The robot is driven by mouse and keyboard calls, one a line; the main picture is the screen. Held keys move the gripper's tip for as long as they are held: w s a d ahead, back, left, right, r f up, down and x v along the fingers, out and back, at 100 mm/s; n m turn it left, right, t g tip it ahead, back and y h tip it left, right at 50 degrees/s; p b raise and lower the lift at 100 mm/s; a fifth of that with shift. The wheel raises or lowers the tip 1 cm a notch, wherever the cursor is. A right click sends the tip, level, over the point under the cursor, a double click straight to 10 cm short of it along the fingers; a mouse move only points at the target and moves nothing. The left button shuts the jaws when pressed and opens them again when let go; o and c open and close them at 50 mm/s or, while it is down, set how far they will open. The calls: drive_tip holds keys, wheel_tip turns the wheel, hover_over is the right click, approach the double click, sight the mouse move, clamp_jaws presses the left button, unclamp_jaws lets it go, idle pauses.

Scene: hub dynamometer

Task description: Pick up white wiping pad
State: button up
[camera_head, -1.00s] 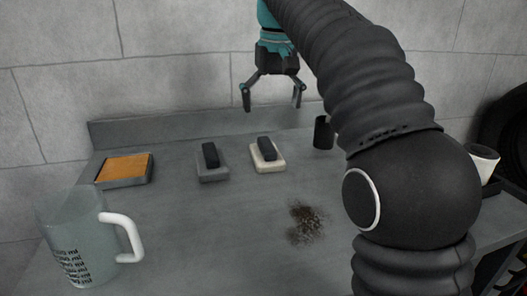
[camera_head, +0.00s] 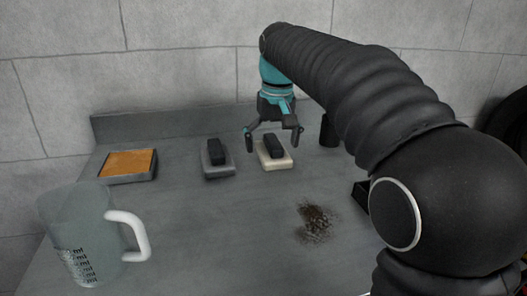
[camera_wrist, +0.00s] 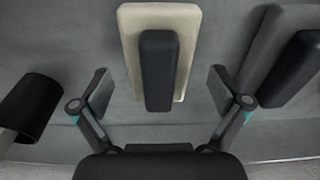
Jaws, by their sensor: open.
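The white wiping pad (camera_head: 284,163) lies on the grey bench with a dark block-shaped handle on top. In the wrist view the pad (camera_wrist: 190,22) and its dark handle (camera_wrist: 158,70) sit between and ahead of the two fingers. My gripper (camera_head: 273,138) is open and empty, close above the pad in the head view. In the wrist view both fingers of my gripper (camera_wrist: 162,92) stand apart, one to each side of the handle. Whether they touch anything cannot be seen.
A grey pad with a dark handle (camera_head: 217,170) lies left of the white one. An orange-filled tray (camera_head: 128,178) and a clear measuring jug (camera_head: 80,235) are further left. A black cylinder (camera_head: 328,130) stands to the right. A dirt patch (camera_head: 316,222) lies in front.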

sight(274, 140)
drive_tip(key=shift+f, duration=0.1)
drive_tip(key=c, duration=1.2)
drive_tip(key=shift+c, duration=0.2)
drive_tip(key=shift+r, duration=0.65)
drive_tip(key=r, duration=0.3)
drive_tip(key=shift+s+d+r, duration=0.1)
drive_tip(key=shift+d, duration=0.1)
drive_tip(key=s+d+r, duration=0.6)
drive_tip(key=d, duration=0.3)
drive_tip(key=shift+s+r, duration=0.2)
drive_tip(key=shift+r, duration=0.1)
drive_tip(key=shift+d, duration=0.1)
